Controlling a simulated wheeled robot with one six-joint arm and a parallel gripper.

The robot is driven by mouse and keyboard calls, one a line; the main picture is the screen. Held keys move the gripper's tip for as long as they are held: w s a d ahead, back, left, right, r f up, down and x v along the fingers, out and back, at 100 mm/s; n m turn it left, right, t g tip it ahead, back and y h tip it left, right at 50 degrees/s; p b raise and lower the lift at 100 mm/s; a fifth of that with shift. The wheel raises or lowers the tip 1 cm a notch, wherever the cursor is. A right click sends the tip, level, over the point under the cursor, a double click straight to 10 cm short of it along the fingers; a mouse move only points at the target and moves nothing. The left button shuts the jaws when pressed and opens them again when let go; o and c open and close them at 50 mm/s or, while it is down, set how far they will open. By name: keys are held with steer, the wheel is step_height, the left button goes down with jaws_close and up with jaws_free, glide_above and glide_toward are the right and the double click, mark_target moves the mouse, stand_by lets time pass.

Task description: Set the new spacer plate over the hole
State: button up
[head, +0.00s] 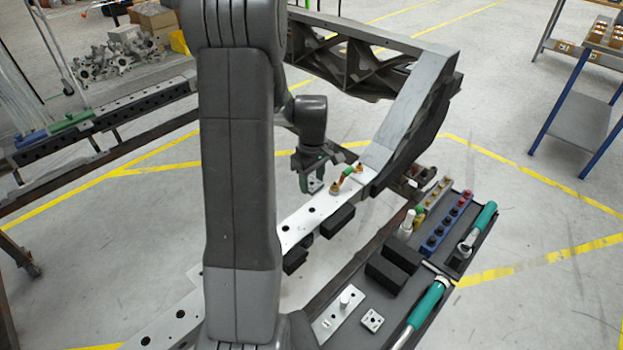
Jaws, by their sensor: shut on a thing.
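My gripper (314,188) hangs just above the far part of the light metal rail (268,243), pointing down. It is shut on a small pale plate (315,184) with dark holes, which looks like a spacer plate and is partly hidden by the fingers. The rail has several dark holes; one hole (311,210) shows just below the gripper. I cannot tell whether the held plate touches the rail. A similar square pale plate (372,320) with holes lies in the dark tray (345,338) at the lower right.
Brass fittings with an orange and green link (348,178) stand on the rail just right of my gripper. A grey frame beam (410,115) rises behind. The tray also holds black blocks (393,265), a green-handled tool (428,305) and colored sockets. My arm hides part of the rail.

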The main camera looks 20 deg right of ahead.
steer(key=b, duration=0.3)
glide_above(312, 211)
steer(key=shift+w+f, duration=0.15)
steer(key=shift+f, duration=2.35)
steer(key=shift+f, duration=0.15)
steer(key=shift+f+b, duration=1.45)
steer(key=shift+f, duration=0.2)
steer(key=shift+f+b, duration=0.3)
steer(key=shift+f, duration=0.1)
steer(key=o, duration=1.5)
steer(key=shift+c, duration=0.2)
step_height(312, 211, up, 9)
steer(key=p, duration=0.6)
